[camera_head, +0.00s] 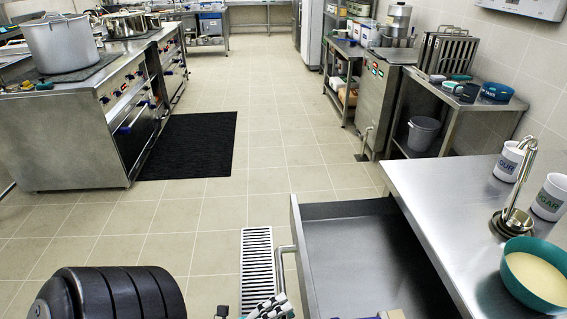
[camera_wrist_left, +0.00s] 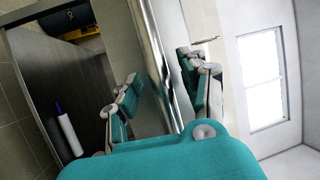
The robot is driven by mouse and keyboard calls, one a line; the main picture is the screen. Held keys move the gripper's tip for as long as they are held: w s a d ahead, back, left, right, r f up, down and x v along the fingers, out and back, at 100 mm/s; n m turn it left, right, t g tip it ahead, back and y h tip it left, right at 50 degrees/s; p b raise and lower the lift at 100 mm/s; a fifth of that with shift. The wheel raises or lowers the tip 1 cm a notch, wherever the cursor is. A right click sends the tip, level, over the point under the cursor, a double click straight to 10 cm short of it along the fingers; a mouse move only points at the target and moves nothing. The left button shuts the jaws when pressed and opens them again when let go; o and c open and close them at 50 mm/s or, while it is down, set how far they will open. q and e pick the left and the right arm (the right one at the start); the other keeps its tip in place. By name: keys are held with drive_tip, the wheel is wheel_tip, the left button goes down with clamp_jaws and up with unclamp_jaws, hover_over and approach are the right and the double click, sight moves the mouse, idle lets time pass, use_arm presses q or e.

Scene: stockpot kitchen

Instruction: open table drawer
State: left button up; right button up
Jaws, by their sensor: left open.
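The table drawer (camera_head: 350,255) is pulled out from the steel table (camera_head: 440,225), and its dark inside shows. Its bar handle (camera_head: 281,268) is on the drawer's left side in the head view. My left gripper (camera_head: 264,308) is at the bottom edge near the handle, mostly cut off by the frame. In the left wrist view my left gripper (camera_wrist_left: 160,92) is open, with its teal-padded fingers apart. A shiny metal bar (camera_wrist_left: 153,45) runs between and beyond the fingers; contact cannot be told. The drawer's inside (camera_wrist_left: 50,85) shows at left. My right gripper is out of view.
In the drawer lie a white cylinder with a blue end (camera_wrist_left: 68,130) and a yellow and dark item (camera_wrist_left: 68,18). A teal bowl (camera_head: 535,275), a ladle (camera_head: 515,205) and white canisters (camera_head: 550,197) stand on the table.

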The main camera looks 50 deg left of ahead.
use_arm(q)
drive_tip(key=v, duration=1.1)
drive_tip(key=shift+s, duration=0.25)
drive_tip(key=shift+f, duration=0.1)
